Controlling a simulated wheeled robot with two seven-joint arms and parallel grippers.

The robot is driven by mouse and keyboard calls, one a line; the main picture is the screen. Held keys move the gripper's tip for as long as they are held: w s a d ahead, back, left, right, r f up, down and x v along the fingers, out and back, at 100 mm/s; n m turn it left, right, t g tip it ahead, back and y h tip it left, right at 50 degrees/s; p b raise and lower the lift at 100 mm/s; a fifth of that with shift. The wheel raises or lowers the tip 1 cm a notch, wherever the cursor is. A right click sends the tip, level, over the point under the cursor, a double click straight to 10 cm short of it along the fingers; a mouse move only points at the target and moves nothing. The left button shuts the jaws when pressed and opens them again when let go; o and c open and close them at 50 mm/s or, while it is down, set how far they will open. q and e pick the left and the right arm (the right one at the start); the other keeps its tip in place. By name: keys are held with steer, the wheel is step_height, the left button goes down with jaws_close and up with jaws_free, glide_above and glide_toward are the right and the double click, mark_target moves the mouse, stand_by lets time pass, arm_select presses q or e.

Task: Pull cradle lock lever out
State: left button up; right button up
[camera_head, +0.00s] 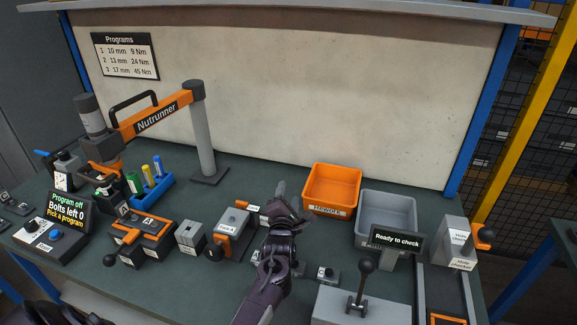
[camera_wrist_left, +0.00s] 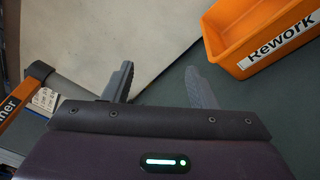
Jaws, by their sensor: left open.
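An orange and grey fixture marked A (camera_head: 148,238) stands at the left front of the bench. A lever with a black knob (camera_head: 110,260) sticks out at its front left. A second grey and orange fixture (camera_head: 232,226) stands nearer the middle, with another black knob (camera_head: 213,253) at its front left. No readable label tells me which is the cradle lock lever. My left gripper (camera_head: 289,203) is right of the second fixture, away from both knobs. In the left wrist view its fingers (camera_wrist_left: 160,86) are apart with nothing between them. My right gripper is not seen.
An orange Rework bin (camera_head: 332,188) is just right of my left gripper; it also shows in the wrist view (camera_wrist_left: 262,40). A grey bin (camera_head: 386,215) stands beside it. The Nutrunner arm (camera_head: 155,117) hangs over the left side. A black-knobbed lever box (camera_head: 360,305) is at front right.

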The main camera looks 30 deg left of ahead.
arm_select(q)
step_height(320, 180, up, 13)
steer(key=b, duration=0.1)
steer(key=shift+b, duration=0.3)
steer(key=shift+c, duration=0.4)
